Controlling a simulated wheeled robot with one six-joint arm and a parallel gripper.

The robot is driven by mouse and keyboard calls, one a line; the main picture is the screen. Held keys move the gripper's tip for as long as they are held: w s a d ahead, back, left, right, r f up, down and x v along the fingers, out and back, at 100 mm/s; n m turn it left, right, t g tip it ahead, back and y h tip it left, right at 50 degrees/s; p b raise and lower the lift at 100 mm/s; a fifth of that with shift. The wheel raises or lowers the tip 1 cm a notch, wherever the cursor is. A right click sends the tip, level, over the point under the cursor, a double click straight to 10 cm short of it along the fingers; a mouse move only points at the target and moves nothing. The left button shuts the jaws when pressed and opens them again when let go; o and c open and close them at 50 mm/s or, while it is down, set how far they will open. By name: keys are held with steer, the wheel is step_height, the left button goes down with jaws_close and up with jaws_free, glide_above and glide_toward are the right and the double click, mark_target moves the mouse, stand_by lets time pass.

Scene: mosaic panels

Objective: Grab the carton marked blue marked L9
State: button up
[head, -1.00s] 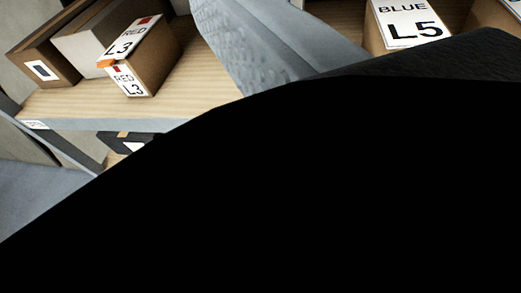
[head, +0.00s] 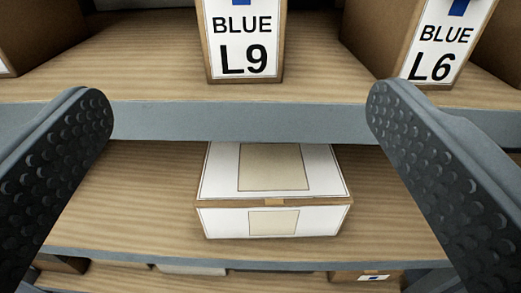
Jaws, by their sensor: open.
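The carton marked BLUE L9 (head: 244,42) stands upright on the upper shelf at the top centre of the head view. Its white label with a blue mark faces me, and its top is cut off by the frame. My gripper (head: 240,108) is open and empty. Its two dark, studded fingers stand wide apart at left and right. The carton lies between them in the picture, beyond and above the fingertips, and neither finger appears to touch it.
A carton marked BLUE L6 (head: 440,40) stands right of L9, and a brown box (head: 38,35) stands left. The grey shelf edge (head: 240,122) crosses below L9. A white box (head: 272,190) lies on the shelf beneath. Bare shelf flanks L9.

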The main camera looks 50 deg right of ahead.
mark_target(242, 20)
steer(key=x, duration=1.7)
steer(key=shift+w, duration=0.3)
steer(key=shift+c, duration=0.2)
steer(key=c, duration=1.5)
